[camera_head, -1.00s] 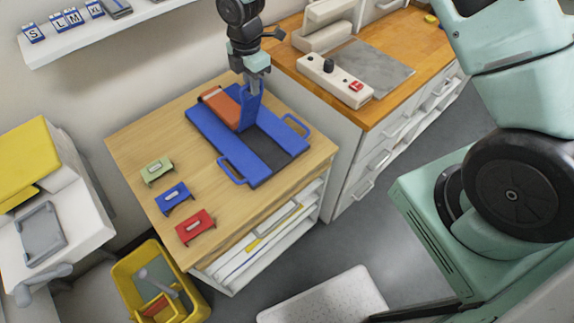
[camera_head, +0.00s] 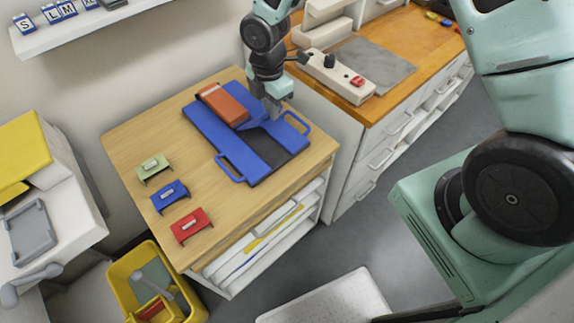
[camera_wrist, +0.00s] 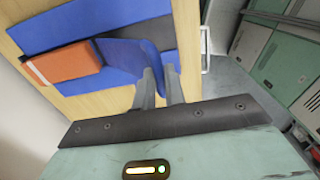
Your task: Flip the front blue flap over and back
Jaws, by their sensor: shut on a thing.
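The blue folding board (camera_head: 246,165) lies on the wooden table top, with loop handles on its near and right sides and a dark grey strip (camera_head: 285,151) down its middle. An orange folded garment (camera_head: 222,105) lies on its back part. My gripper (camera_head: 273,110) is over the board's right side, shut on the edge of a blue flap (camera_head: 259,124). The flap is tilted, raised above the dark strip beside the orange garment. In the wrist view the flap (camera_wrist: 128,58) reaches to my fingers (camera_wrist: 160,88); the orange garment (camera_wrist: 65,63) is left of it.
Green (camera_head: 153,167), blue (camera_head: 169,196) and red (camera_head: 191,226) small holders stand on the table's left part. A wooden counter with a white switch box (camera_head: 338,77) is close on the right. A yellow bin (camera_head: 125,286) stands on the floor at lower left.

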